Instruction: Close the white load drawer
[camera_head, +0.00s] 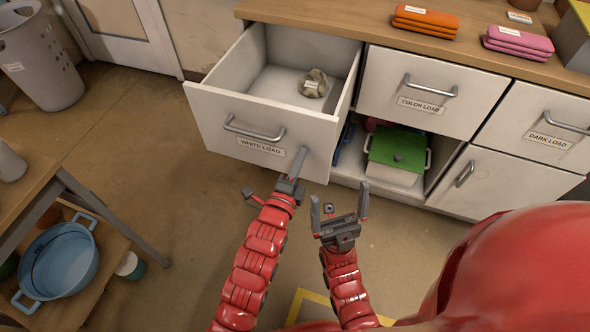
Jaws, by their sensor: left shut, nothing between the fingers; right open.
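The white load drawer (210,112) stands pulled well out from the cabinet at the upper left. Its front has a metal handle (254,131) and a "WHITE LOAD" label (261,147). A crumpled beige cloth item (313,84) lies inside it. My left gripper (299,160) is shut and empty, with its fingertips at the lower right part of the drawer front; I cannot tell whether they touch it. My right gripper (339,210) is open and empty, lower and to the right, below the cabinet.
Closed color load (395,86) and dark load (535,121) drawers are to the right. An open compartment below holds a green-lidded box (398,150). Folded orange (426,20) and pink (518,41) cloths lie on the countertop. A shelf with a blue pot (60,262) stands at left.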

